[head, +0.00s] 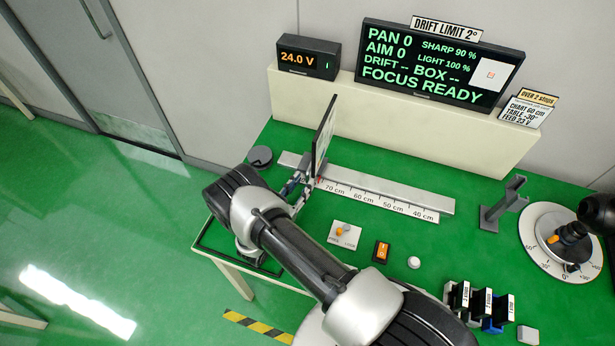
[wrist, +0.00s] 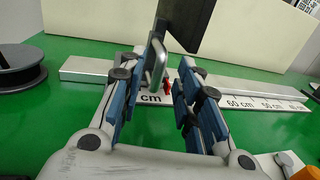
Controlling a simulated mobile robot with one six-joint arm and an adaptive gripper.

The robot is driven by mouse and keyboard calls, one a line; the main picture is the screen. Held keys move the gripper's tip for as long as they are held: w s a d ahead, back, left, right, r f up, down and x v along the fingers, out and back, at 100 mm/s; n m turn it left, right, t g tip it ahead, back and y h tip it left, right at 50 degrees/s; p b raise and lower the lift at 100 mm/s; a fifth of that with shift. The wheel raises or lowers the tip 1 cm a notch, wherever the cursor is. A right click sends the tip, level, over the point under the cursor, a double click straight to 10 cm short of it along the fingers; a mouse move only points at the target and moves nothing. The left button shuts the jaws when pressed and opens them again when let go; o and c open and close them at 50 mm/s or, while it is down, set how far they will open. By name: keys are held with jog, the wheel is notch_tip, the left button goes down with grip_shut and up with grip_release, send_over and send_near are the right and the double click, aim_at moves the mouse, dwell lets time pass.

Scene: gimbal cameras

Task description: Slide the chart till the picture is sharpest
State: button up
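The chart (head: 325,130) is a thin dark upright panel on a grey rail (head: 432,204) with a cm scale. It stands at the left part of the scale, just left of the 70 cm label. In the wrist view, the dark panel (wrist: 178,25) rises above a grey upright handle (wrist: 157,65), with a small red pointer (wrist: 167,87) beside it. My gripper (wrist: 155,92) is open, its blue-padded fingers on either side of the handle, with gaps showing. The display (head: 440,65) reads SHARP 90 %, LIGHT 100 %, PAN 0, AIM 0 and FOCUS READY.
A card (head: 525,112) reads chart 60 cm, table -30°, feed 23 V. The supply (head: 308,58) shows 24.0 V. A round dial (head: 535,245) is at right.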

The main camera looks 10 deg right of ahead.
aim_at(307, 178)
jog(key=shift+x, duration=2)
jog(key=shift+c, duration=0.3)
grip_shut()
jog(key=shift+s+d, duration=0.1)
